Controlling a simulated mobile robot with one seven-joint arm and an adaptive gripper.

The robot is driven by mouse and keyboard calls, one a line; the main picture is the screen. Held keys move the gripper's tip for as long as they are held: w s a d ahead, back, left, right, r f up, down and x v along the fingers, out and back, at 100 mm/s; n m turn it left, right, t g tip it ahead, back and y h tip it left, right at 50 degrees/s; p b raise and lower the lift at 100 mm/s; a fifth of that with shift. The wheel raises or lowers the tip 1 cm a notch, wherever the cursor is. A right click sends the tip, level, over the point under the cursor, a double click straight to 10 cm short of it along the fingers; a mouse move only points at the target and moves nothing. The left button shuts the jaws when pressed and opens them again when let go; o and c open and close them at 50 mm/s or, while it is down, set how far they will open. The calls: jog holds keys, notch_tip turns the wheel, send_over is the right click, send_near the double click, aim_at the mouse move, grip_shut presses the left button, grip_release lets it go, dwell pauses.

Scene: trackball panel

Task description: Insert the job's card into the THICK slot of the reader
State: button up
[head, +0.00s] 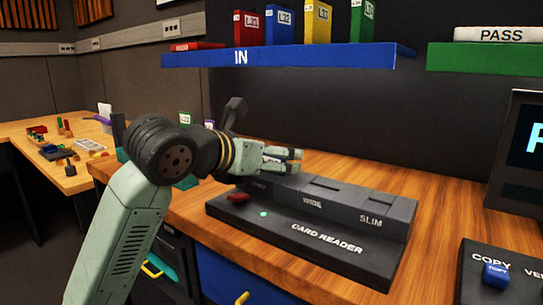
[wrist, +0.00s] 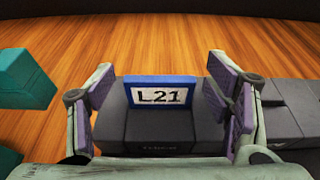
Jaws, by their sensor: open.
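The black card reader (head: 325,235) lies on the wooden counter, its WIDE and SLIM labels readable in the head view. A blue card (wrist: 161,94) with a white L21 label stands upright in the reader's left section in the wrist view. The small label in front of it is blurred but looks like THICK. My gripper (head: 292,161) is over that left end; its fingers hide most of the card there. In the wrist view my gripper (wrist: 163,84) is open, one finger on each side of the card, with gaps between.
A small green light (head: 263,214) and a red piece (head: 238,197) show on the reader. Teal blocks (wrist: 25,75) stand to its left. A blue IN shelf (head: 290,58) with several coloured cards hangs above. A COPY panel (head: 500,255) is at right.

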jog(key=v, duration=1.2)
